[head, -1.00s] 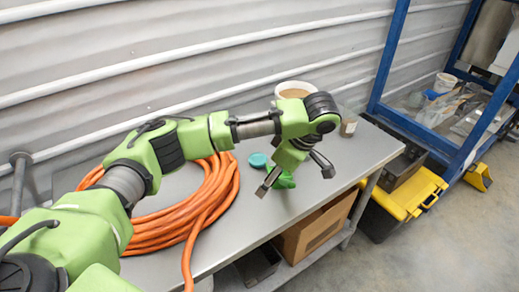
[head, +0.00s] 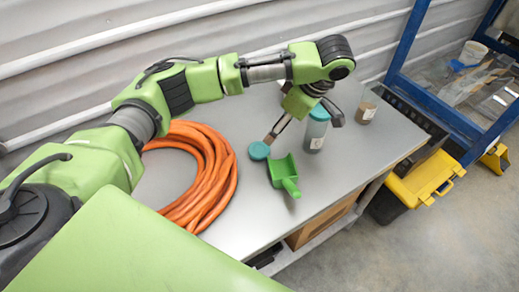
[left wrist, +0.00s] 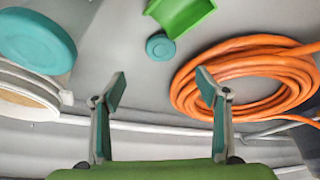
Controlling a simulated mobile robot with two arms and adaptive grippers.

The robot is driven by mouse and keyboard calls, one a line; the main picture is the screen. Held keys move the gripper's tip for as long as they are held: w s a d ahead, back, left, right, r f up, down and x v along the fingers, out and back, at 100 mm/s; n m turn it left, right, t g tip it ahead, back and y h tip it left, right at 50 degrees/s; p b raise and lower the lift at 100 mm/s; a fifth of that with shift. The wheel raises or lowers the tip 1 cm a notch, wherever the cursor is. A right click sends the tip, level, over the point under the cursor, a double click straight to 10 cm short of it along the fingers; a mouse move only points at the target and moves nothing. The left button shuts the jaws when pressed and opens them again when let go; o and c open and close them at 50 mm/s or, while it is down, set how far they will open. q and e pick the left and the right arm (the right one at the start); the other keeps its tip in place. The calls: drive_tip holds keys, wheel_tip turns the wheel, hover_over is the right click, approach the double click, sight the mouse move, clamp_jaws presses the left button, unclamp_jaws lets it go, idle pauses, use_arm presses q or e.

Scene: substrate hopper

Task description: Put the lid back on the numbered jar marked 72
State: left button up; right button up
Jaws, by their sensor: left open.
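A loose teal lid (head: 259,151) lies flat on the grey table; it also shows in the left wrist view (left wrist: 161,47). An open jar with brown contents and a white label (head: 367,108) stands towards the back right. A jar closed with a teal lid (head: 316,136) stands nearer; its teal top looms at upper left in the left wrist view (left wrist: 36,40). No number is readable on either label. My left gripper (head: 303,127) is open and empty above the table, its fingers (left wrist: 162,88) apart. The lid lies beyond the fingertips. My right gripper is not visible.
A green scoop (head: 283,171) lies close to the loose lid. A coiled orange hose (head: 205,180) lies left of it. A white tub (left wrist: 28,104) shows at left in the wrist view. A yellow-black toolbox (head: 420,183) and a blue frame (head: 405,40) stand right of the table.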

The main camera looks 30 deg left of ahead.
sight(260, 149)
use_arm(q)
drive_tip(key=x, duration=0.8)
drive_tip(key=shift+w+a+f+b, duration=0.2)
drive_tip(key=shift+w+b, duration=0.1)
drive_tip(key=shift+b, duration=0.05)
drive_tip(key=shift+a+f, duration=0.1)
drive_tip(key=shift+f, duration=0.2)
drive_tip(key=shift+s+a+f+p, duration=0.15)
drive_tip(key=shift+f+p, duration=0.1)
drive_tip(key=shift+p, duration=0.15)
drive_tip(key=x, duration=0.2)
drive_tip(key=p+x, duration=0.1)
drive_tip(key=shift+s+a+f, duration=0.2)
drive_tip(key=shift+s+f, duration=0.05)
drive_tip(key=shift+f, duration=0.1)
drive_tip(key=shift+a+f, duration=0.1)
drive_tip(key=shift+f, duration=0.3)
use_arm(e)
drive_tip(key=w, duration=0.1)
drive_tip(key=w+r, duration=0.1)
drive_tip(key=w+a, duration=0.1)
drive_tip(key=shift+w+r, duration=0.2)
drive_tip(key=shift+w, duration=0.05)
